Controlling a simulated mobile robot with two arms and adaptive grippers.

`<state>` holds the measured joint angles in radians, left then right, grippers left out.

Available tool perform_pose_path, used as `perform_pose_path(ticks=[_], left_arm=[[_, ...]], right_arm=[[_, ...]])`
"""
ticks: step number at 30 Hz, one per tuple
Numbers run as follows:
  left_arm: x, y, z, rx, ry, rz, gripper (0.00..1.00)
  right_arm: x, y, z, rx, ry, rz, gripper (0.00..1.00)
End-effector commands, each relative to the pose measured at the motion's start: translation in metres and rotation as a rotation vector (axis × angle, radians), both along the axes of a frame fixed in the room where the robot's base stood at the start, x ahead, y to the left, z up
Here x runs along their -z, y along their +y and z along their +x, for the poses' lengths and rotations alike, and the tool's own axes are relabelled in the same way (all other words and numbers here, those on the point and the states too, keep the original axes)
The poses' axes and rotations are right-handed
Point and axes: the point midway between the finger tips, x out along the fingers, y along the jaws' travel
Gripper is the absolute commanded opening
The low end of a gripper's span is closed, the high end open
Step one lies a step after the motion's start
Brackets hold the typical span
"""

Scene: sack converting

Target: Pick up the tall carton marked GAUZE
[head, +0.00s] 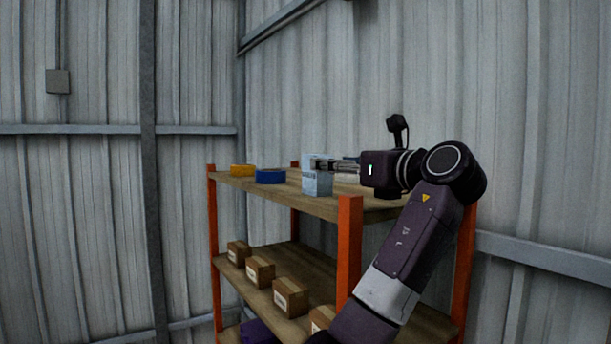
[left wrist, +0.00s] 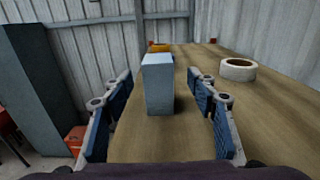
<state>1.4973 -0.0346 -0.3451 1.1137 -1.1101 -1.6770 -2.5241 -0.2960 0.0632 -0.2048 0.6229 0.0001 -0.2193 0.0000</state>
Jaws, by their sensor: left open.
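The tall carton (head: 317,184) is pale blue-white and stands upright on the wooden top shelf (head: 335,205). Faint marking shows on its left side in the head view, too small to read. My left gripper (head: 322,163) reaches in from the right at the height of the carton's upper part. In the left wrist view the carton (left wrist: 158,88) stands between the two blue-padded fingers of my left gripper (left wrist: 160,79). The fingers are open, with a gap on each side of the carton. My right gripper is not in view.
A blue roll (head: 270,176) and a yellow roll (head: 242,170) lie to the carton's left. A white tape roll (left wrist: 237,69) lies right of the fingers in the wrist view. An orange post (head: 348,250) rises at the shelf's front. Several brown boxes (head: 291,297) sit below.

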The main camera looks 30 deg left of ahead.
Motion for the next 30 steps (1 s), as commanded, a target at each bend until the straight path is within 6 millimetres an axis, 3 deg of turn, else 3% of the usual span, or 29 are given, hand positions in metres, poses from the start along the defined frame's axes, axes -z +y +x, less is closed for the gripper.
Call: perform_pose_path(ticks=[13,21,30], left_arm=[[-0.009,0.035,0.013,-0.002,-0.001,-0.001,0.53],[-0.014,0.065,0.024,-0.002,0.001,-0.001,0.53],[-0.010,0.071,0.027,0.000,0.000,0.000,0.53]], right_arm=[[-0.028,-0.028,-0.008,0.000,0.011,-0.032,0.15],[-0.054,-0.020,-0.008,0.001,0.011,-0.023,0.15],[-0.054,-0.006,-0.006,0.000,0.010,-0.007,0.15]])
